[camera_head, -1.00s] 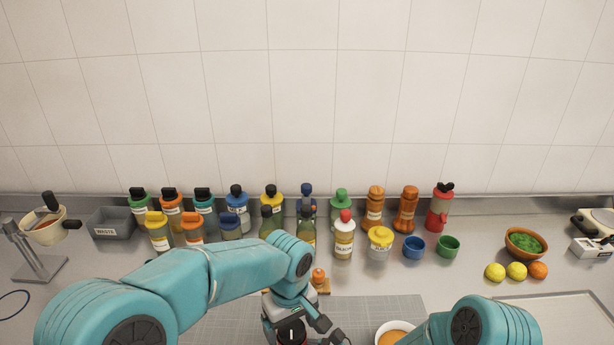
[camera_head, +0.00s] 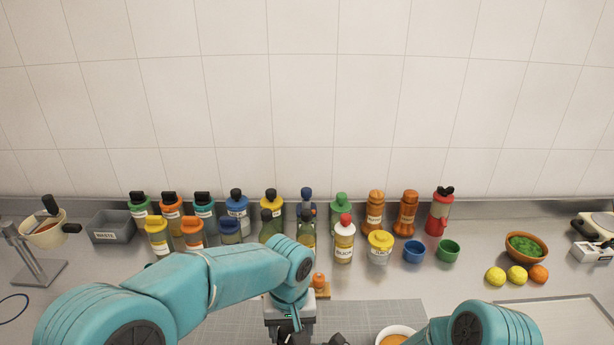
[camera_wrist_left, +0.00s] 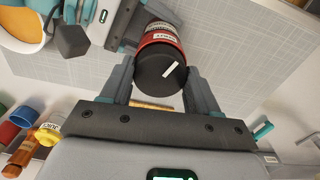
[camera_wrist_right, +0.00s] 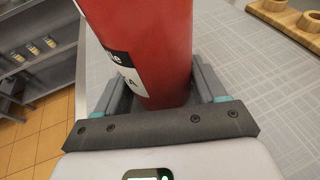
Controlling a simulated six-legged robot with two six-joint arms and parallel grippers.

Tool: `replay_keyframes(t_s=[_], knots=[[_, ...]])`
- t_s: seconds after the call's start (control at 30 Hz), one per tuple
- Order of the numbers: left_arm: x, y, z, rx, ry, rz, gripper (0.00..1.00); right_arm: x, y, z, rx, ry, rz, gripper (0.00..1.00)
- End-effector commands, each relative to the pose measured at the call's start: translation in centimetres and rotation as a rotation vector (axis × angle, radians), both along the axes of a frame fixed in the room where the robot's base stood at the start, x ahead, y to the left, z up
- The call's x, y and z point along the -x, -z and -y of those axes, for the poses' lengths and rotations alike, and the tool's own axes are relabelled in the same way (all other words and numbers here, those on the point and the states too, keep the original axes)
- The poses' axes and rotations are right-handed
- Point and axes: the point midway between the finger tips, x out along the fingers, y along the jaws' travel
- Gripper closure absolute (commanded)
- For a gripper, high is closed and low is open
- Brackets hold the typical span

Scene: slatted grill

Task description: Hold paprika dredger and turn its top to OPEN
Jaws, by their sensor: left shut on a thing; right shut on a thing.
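The red dredger (camera_wrist_right: 160,45) stands between the fingers of my right gripper (camera_wrist_right: 158,88), which is shut on its body; part of its white label shows in the right wrist view. In the left wrist view its round black top (camera_wrist_left: 160,72) carries a white mark, with the red body (camera_wrist_left: 160,35) beyond it. My left gripper (camera_wrist_left: 155,82) has its fingers on both sides of the black top and is shut on it. In the head view the left gripper (camera_head: 290,338) is at the lower edge, and the dredger is hidden there.
A grey gridded mat (camera_head: 370,312) lies beneath. A bowl of orange contents (camera_head: 394,338) is to the right. Several bottles, including a white one with a red cap (camera_head: 344,243), line the back.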

Motion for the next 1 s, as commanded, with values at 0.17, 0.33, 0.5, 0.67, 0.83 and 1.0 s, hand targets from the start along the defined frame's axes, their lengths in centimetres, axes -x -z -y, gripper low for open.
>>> replay_keyframes(t_s=[0.17,0.33,0.5,0.67,0.83,1.0], knots=[[-0.01,-0.07,0.05,0.001,0.149,0.001,0.71,0.02,0.01,-0.01,0.001,0.000,0.000,0.66],[-0.02,-0.07,0.06,0.001,0.153,0.001,0.71,0.02,0.01,-0.01,0.001,0.000,0.000,0.66],[-0.02,-0.07,0.07,0.002,0.278,0.001,0.71,0.02,0.02,-0.01,0.001,-0.001,-0.001,0.66],[-0.02,-0.08,0.09,0.002,0.439,0.001,0.71,0.02,0.03,-0.02,0.001,-0.001,-0.001,0.66],[-0.02,-0.08,0.10,0.002,0.453,0.002,0.71,0.03,0.03,-0.02,0.001,-0.001,-0.001,0.66],[-0.02,-0.08,0.12,0.002,0.537,0.002,0.71,0.03,0.03,-0.03,0.001,-0.001,-0.001,0.66]])
